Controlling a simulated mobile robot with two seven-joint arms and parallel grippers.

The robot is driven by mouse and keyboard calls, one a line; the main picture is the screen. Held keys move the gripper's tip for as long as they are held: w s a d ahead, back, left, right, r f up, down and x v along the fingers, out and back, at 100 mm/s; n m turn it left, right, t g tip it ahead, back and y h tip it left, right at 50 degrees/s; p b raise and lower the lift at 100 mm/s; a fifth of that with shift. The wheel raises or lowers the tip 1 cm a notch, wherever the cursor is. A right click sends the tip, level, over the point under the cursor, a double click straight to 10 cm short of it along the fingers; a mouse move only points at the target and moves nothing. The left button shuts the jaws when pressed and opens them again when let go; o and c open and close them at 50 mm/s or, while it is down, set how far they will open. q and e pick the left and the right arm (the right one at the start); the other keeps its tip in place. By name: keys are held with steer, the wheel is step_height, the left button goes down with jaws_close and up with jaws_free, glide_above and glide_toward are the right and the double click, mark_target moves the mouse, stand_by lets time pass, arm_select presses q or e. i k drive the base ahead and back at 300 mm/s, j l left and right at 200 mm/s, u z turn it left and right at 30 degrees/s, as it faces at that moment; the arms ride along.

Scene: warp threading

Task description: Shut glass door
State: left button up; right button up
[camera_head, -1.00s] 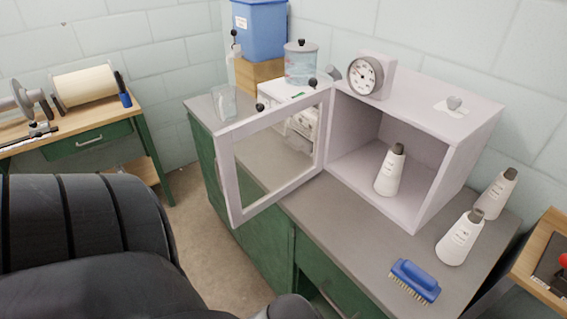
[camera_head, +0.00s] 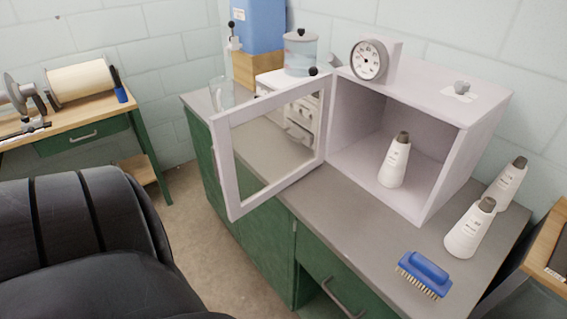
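The glass door (camera_head: 228,172) is a pale frame around a clear pane, hinged at the left edge of a pale box cabinet (camera_head: 447,168). It stands wide open, swung out to the left over the grey counter and past its front edge. A white cone-shaped bottle (camera_head: 395,161) with a grey cap stands inside the cabinet, clear of the opening. Neither gripper is in view. A large black part of what seems my own arm fills the lower left.
Two similar bottles (camera_head: 470,228) and a blue brush (camera_head: 424,273) are on the counter (camera_head: 345,227) right of the cabinet. A dial gauge (camera_head: 370,60) sits on top. A white drawer unit and a glass beaker stand behind the door.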

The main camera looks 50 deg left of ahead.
mark_target(222, 150)
steer(key=j+z, duration=0.35)
steer(key=j, duration=1.45)
steer(key=k, duration=0.05)
